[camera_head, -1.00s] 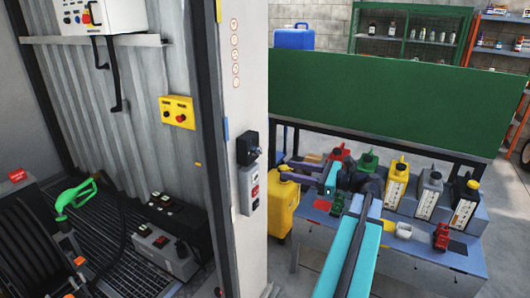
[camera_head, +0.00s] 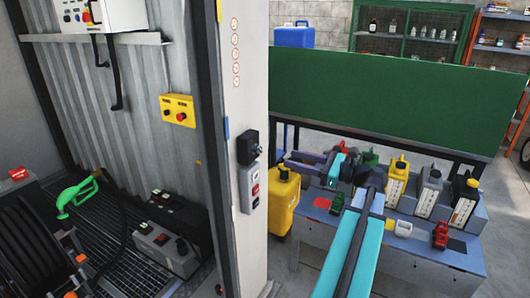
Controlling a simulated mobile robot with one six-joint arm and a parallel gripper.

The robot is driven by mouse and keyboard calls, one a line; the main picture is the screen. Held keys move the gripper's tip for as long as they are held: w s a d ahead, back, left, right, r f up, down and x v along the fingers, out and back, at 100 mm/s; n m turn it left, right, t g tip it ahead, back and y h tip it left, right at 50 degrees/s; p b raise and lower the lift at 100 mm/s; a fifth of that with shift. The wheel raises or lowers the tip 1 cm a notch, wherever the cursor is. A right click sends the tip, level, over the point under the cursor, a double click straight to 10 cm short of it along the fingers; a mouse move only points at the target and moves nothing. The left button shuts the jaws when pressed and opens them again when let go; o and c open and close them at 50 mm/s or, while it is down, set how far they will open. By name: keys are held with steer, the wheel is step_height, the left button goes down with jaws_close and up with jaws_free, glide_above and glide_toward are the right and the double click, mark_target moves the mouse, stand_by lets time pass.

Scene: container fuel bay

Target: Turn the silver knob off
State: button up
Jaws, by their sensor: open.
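A black box (camera_head: 246,147) is fixed on the pale post, with a small dark-looking knob (camera_head: 257,150) on its right side. I cannot make out a clearly silver knob, and cannot tell whether this is it or how it is turned. My gripper (camera_head: 288,165) is open and empty, right of the post and slightly lower in the picture than the black box. Its fingers point left towards the post, with a visible gap between them and the knob. My teal arm reaches up from the bottom.
A grey switch box (camera_head: 250,188) with a red button hangs under the black box. A yellow canister (camera_head: 283,201) stands below my gripper. A bench (camera_head: 400,262) with several bottles lies right.

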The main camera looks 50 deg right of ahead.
mark_target(261, 151)
steer(key=p+x, duration=0.3)
steer(key=x, duration=0.8)
steer(key=shift+w+a, duration=0.1)
steer(key=shift+w, duration=0.15)
jaws_close()
